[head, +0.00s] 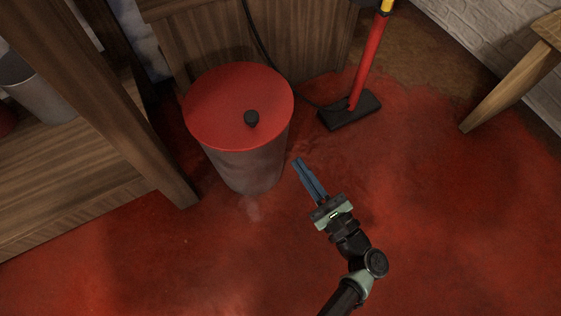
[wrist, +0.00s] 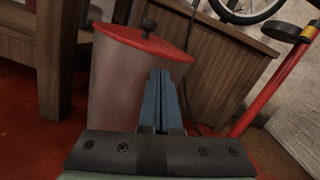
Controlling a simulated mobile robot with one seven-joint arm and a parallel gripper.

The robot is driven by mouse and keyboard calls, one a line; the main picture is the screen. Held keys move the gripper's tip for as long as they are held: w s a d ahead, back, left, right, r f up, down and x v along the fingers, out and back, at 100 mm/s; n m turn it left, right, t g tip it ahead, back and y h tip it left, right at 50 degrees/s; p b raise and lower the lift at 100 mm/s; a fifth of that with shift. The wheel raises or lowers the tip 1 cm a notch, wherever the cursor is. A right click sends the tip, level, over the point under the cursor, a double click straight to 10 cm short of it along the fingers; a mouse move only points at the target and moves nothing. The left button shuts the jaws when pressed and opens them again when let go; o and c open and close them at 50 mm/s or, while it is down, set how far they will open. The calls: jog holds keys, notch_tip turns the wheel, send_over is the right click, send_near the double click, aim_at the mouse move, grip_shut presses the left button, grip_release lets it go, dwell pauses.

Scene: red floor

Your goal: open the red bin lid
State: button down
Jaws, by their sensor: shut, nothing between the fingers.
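A grey cylindrical bin (head: 246,168) stands on the red floor, with a round red lid (head: 222,100) lying flat and closed on top. A small black knob (head: 251,118) sits on the lid. In the wrist view the bin (wrist: 115,85), its lid (wrist: 125,36) and the knob (wrist: 149,25) show ahead and left of centre. My gripper (head: 298,161) is to the right of the bin in the head view, with its blue fingers shut and empty. The fingers (wrist: 161,75) overlap the bin's right side in the wrist view; I see no clear contact.
A wooden cabinet (head: 300,52) stands behind the bin, and a wooden shelf post (head: 110,100) is close on its left. A red-handled broom or pump (head: 350,112) stands behind right. A wooden leg (head: 510,90) is far right. The red floor (head: 450,220) at right is clear.

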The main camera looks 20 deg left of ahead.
aim_at(275, 136)
jog(key=s+d+f+m+t+b, duration=0.1)
jog(key=s+f+m+t+b, duration=0.2)
jog(key=f, duration=0.4)
jog(key=shift+m+g, duration=0.4)
jog(key=shift+m, duration=0.1)
jog(key=b+x, duration=0.5)
jog(key=x, duration=0.5)
jog(key=shift+f+b, duration=0.2)
jog(key=shift+b, duration=0.15)
jog(key=shift+s+d+r, duration=0.1)
jog(key=shift+d+r, duration=0.05)
jog(key=shift+r, duration=2.05)
jog(key=shift+r, duration=0.15)
jog(key=r+p, duration=0.1)
jog(key=p, duration=0.2)
jog(key=shift+r, duration=0.15)
jog(key=shift+g+h+p, duration=0.3)
jog(key=shift+p, duration=0.3)
jog(key=shift+r+p, duration=0.35)
jog(key=shift+p, duration=0.65)
